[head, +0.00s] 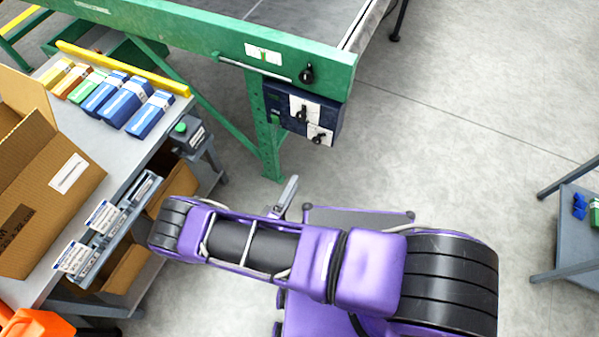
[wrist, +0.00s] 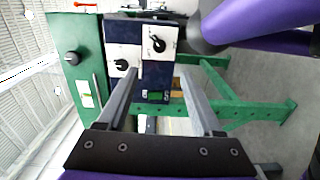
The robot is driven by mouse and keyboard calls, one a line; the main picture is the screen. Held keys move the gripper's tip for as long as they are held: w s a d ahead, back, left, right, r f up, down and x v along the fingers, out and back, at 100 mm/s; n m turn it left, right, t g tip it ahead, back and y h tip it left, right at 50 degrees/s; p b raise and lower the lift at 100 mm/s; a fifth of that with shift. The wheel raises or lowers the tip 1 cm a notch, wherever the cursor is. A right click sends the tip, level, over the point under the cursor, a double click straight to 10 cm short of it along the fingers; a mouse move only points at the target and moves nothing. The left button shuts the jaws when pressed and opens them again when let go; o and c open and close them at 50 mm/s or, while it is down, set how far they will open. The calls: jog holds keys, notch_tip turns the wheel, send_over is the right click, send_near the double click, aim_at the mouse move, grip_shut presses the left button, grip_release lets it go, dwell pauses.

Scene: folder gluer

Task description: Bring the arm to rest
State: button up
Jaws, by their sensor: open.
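My purple and black arm (head: 255,245) reaches across the lower middle of the head view, from the right towards the table at left. My gripper (wrist: 157,78) is open in the wrist view. Its two grey fingers stand apart with nothing held between them. In the head view only a grey finger part (head: 287,195) shows beyond the arm; the rest is hidden. The dark blue control box (head: 330,118) with white switch plates and black knobs lies ahead of the fingers. It also shows in the wrist view (wrist: 155,82); I cannot tell the exact distance.
The green machine frame (head: 200,35) and its leg (head: 264,140) stand ahead. A grey table (head: 125,165) at left carries a cardboard box (head: 45,190) and several small cartons (head: 150,115). A grey stand (head: 580,230) is at far right. The floor (head: 450,130) between is clear.

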jog(key=shift+s+a, duration=0.25)
jog(key=shift+s, duration=0.35)
